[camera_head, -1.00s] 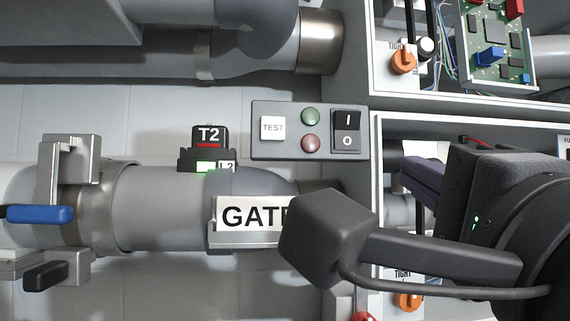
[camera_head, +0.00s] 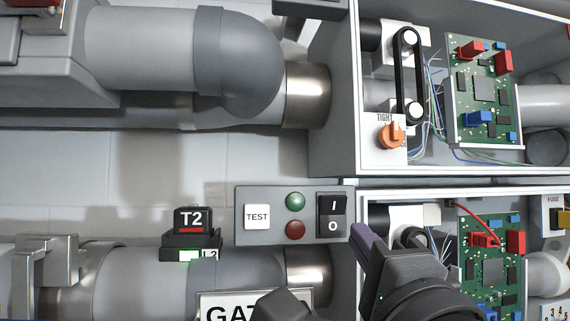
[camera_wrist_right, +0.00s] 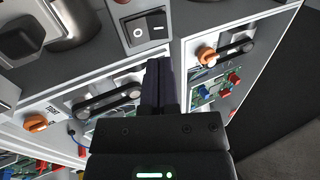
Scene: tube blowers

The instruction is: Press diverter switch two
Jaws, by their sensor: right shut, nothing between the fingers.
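A grey panel (camera_head: 246,235) carries a black rocker switch (camera_head: 332,216) marked I and O. Left of the rocker are a green light (camera_head: 295,202), a red light (camera_head: 295,229) and a white TEST button (camera_head: 257,217). A black T2 block (camera_head: 192,219) with a green-lit label stands left of the panel. My right gripper (camera_head: 362,236) is shut and empty, its purple-grey fingers just right of the panel's lower right side. In the right wrist view the shut fingers (camera_wrist_right: 158,72) point up toward the rocker (camera_wrist_right: 148,28), with a visible gap. My left gripper is out of view.
Two open white boxes stand on the right, with circuit boards (camera_head: 484,91), wires, a belt (camera_head: 408,75) and an orange TIGHT knob (camera_head: 390,135). Grey pipes (camera_head: 150,50) run above and below the panel. A GATE sign (camera_head: 228,307) is partly hidden by my arm.

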